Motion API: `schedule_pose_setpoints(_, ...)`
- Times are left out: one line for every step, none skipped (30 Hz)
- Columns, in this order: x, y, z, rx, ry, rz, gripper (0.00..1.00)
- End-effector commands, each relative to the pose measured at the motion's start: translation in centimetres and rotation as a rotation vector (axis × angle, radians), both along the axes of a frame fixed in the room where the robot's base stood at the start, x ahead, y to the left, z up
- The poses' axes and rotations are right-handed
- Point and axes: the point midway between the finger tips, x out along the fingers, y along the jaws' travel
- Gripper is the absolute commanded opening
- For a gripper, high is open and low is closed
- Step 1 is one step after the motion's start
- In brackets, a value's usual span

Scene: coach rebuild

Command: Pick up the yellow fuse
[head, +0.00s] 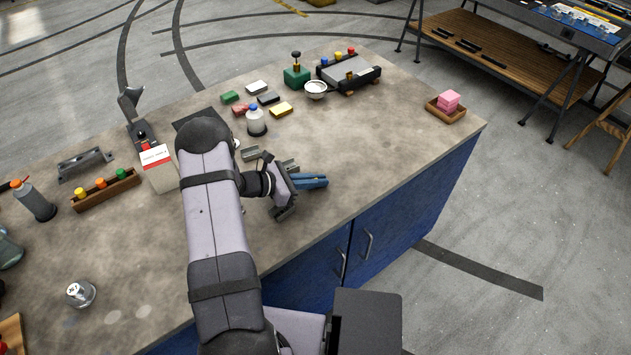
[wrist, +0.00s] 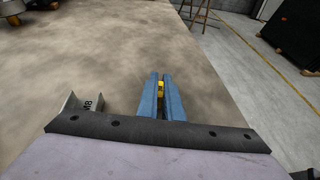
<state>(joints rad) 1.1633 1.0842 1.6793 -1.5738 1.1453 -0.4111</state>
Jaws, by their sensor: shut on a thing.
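My gripper (head: 318,181) has blue fingers and is low over the worktop, right of the metal brackets and near the front edge. In the wrist view the fingers (wrist: 161,95) are closed around a small yellow piece, the yellow fuse (wrist: 160,88), near their tips. Only a small part of the fuse shows between them. In the head view the fuse is hidden by the fingers. I cannot tell whether it touches the worktop.
A white bottle (head: 256,124), coloured blocks and a wooden tray (head: 445,113) with pink pads stand farther back. The worktop (head: 390,145) to the right is clear.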

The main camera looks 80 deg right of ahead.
Motion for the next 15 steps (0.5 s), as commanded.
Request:
schedule_pose_setpoints(0.0, 0.0, 0.1, 0.000, 0.000, 0.000, 0.00)
schedule_pose_setpoints(0.0, 0.0, 0.2, 0.000, 0.000, 0.000, 0.00)
schedule_pose_setpoints(0.0, 0.0, 0.3, 0.000, 0.000, 0.000, 0.00)
schedule_pose_setpoints(0.0, 0.0, 0.5, 0.000, 0.000, 0.000, 0.00)
schedule_pose_setpoints(0.0, 0.0, 0.6, -0.001, -0.001, 0.000, 0.00)
schedule_pose_setpoints(0.0, -0.1, 0.9, -0.002, -0.001, 0.000, 0.00)
schedule_pose_setpoints(0.0, -0.1, 1.1, -0.003, -0.001, 0.000, 0.00)
schedule_pose_setpoints(0.0, -0.1, 1.3, -0.002, -0.002, -0.001, 0.00)
schedule_pose_setpoints(0.0, -0.1, 1.7, -0.002, -0.002, -0.001, 0.00)
schedule_pose_setpoints(0.0, 0.0, 2.0, -0.002, -0.002, -0.001, 0.00)
schedule_pose_setpoints(0.0, 0.0, 2.3, -0.002, -0.002, -0.001, 0.00)
schedule_pose_setpoints(0.0, -0.1, 2.9, -0.005, -0.002, -0.001, 0.00)
schedule_pose_setpoints(0.0, -0.1, 3.3, -0.005, -0.002, -0.001, 0.00)
schedule_pose_setpoints(0.0, -0.1, 3.7, -0.004, -0.002, 0.000, 0.00)
schedule_pose_setpoints(0.0, -0.1, 4.3, -0.005, -0.002, 0.000, 0.00)
